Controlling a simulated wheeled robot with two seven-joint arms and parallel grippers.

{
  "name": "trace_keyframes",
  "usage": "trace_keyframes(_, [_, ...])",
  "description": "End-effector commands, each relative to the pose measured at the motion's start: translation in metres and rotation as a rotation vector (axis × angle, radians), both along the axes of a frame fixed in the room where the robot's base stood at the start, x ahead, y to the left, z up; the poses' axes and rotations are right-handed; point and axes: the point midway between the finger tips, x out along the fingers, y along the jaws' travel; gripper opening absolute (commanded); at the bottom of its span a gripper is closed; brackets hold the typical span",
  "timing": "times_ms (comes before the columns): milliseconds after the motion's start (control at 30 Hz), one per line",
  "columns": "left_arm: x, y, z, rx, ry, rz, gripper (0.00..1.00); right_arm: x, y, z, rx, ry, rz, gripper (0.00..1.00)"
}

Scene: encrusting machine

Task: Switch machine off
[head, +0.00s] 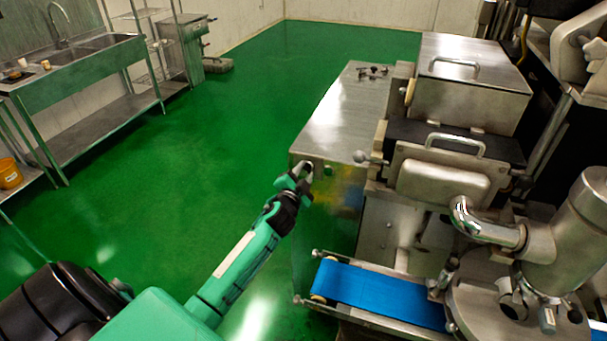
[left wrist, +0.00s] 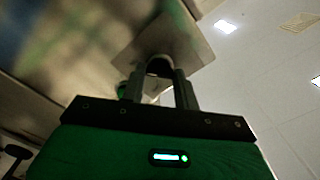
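The encrusting machine (head: 345,120) stands at the right of the head view, a steel cabinet with a hopper and a blue belt. My left gripper (head: 303,171) is at the near left corner of its front face. A small green button (head: 328,170) shows on that face just right of the fingers. In the left wrist view the two fingers (left wrist: 160,76) stand apart at a steel panel (left wrist: 190,35), with a dark round shape between their tips. I cannot tell whether they touch it. A green spot, partly hidden, lies left of them. My right gripper is not in view.
The blue conveyor belt (head: 375,293) sticks out below and right of my left gripper. A steel sink table (head: 85,65) stands at the far left, with an orange bucket (head: 10,173) near it. The green floor between is clear.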

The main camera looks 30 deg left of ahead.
Motion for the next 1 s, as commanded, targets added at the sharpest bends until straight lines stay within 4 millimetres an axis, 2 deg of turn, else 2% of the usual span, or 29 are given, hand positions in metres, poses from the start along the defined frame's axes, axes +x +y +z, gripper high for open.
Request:
trace_keyframes(267, [-0.0003, -0.0002, -0.0008, -0.032, -0.007, -0.001, 0.08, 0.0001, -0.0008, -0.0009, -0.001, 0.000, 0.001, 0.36])
trace_keyframes(467, [-0.0002, -0.0007, -0.0012, -0.131, -0.030, 0.000, 0.08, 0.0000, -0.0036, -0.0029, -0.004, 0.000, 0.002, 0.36])
trace_keyframes(1000, [-0.0002, -0.0004, -0.0004, -0.608, -0.145, 0.001, 0.08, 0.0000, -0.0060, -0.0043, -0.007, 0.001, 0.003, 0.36])
